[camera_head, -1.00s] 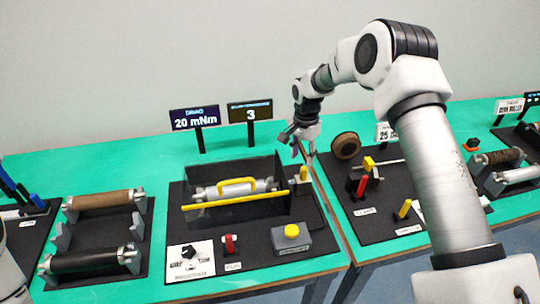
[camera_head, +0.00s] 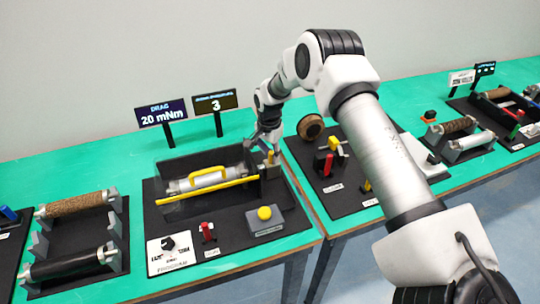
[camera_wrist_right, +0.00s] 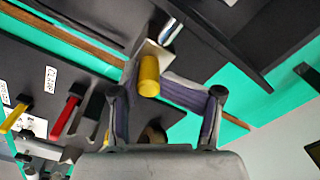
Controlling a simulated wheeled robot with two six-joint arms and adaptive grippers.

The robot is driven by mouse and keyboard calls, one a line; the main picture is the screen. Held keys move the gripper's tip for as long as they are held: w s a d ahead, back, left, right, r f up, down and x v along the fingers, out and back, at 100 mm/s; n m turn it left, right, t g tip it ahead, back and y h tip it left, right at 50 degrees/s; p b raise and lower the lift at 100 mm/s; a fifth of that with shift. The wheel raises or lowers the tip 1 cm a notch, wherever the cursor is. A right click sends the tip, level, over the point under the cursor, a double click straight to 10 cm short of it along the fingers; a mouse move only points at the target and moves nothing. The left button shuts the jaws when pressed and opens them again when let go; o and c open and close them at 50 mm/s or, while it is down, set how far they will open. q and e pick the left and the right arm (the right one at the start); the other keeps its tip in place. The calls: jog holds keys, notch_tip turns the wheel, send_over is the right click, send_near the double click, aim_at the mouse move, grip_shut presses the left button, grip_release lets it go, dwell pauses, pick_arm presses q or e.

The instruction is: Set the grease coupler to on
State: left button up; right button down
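A short yellow handle (camera_head: 270,157) stands at the right end of the dark trough (camera_head: 190,209) holding a roller. No readable label confirms it as the grease coupler. My right gripper (camera_head: 268,143) is just above and behind this handle in the head view. In the right wrist view the yellow handle (camera_wrist_right: 149,76) shows near the open fingers of my right gripper (camera_wrist_right: 167,92), closer to the left finger. Nothing is visibly gripped, and I cannot tell whether a finger touches the handle. My left gripper is out of view.
The trough has a yellow bar (camera_head: 215,190) along its front. In front are a black dial (camera_head: 168,243), a red lever (camera_head: 207,231) and a yellow button (camera_head: 264,213) on a grey box. Roller stands flank it. Two displays (camera_head: 161,113) (camera_head: 215,102) stand behind.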

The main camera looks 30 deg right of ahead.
jog(key=shift+s+f+g, duration=0.3)
jog(key=shift+s+f, duration=0.15)
jog(key=shift+f, duration=0.25)
jog(key=shift+w+a, duration=0.25)
jog(key=shift+a, duration=0.95)
jog(key=c, duration=1)
grip_release()
jog(key=shift+s, duration=0.15)
jog(key=shift+r, duration=0.2)
jog(key=shift+a, duration=0.1)
